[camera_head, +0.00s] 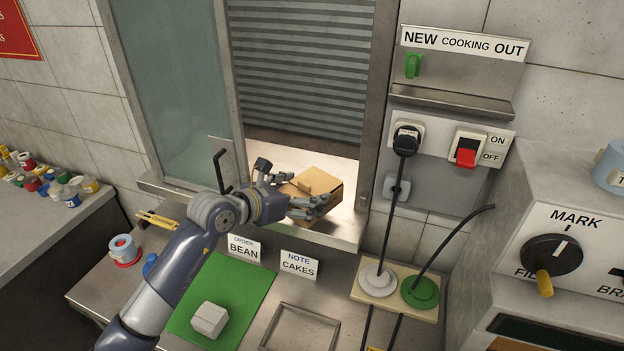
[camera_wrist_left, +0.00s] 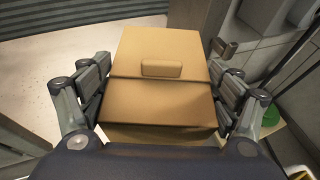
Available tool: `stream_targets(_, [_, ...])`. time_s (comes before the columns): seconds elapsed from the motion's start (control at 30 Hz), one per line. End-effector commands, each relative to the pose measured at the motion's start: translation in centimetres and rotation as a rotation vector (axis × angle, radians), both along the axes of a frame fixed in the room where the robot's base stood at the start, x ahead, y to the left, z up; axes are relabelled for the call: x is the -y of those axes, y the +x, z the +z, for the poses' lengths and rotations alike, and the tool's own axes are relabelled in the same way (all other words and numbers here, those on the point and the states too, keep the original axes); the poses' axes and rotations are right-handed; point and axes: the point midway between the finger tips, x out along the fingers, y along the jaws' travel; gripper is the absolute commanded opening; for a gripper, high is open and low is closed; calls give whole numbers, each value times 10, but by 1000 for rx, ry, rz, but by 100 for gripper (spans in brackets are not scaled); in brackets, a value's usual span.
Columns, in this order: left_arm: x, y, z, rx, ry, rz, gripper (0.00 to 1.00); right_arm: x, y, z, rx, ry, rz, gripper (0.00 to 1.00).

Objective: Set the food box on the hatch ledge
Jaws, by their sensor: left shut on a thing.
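The food box (camera_head: 319,183) is a brown cardboard carton. In the head view it is at the hatch opening, over the pale hatch ledge (camera_head: 341,229). My left gripper (camera_head: 308,205) is shut on the box, with fingers along its sides. In the left wrist view the box (camera_wrist_left: 163,75) fills the middle, with my left gripper's fingers (camera_wrist_left: 160,95) on both sides. I cannot tell whether the underside of the box touches the ledge. My right gripper is not in view.
A glass panel (camera_head: 170,80) covers the hatch's left side, and a shutter (camera_head: 305,75) stands behind. Below are a green mat (camera_head: 245,290) with a pale block (camera_head: 209,319), a metal tray (camera_head: 300,328) and label cards (camera_head: 299,265). Cables hang at right from a black plug (camera_head: 406,140).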

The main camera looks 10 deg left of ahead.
Motion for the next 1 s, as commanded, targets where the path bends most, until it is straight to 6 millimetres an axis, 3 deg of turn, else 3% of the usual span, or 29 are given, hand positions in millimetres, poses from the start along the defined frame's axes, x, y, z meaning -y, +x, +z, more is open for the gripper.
stream_targets(0.3, [7,58,-2,0,-3,-1,59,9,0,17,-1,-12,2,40])
stream_targets(0.5, [9,81,-6,1,-2,-2,60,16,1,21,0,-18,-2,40])
stream_targets(0.77, [11,94,-9,-2,-2,-2,59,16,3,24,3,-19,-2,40])
stream_targets(1.0, [10,93,-41,0,-3,-1,59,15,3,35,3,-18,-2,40])
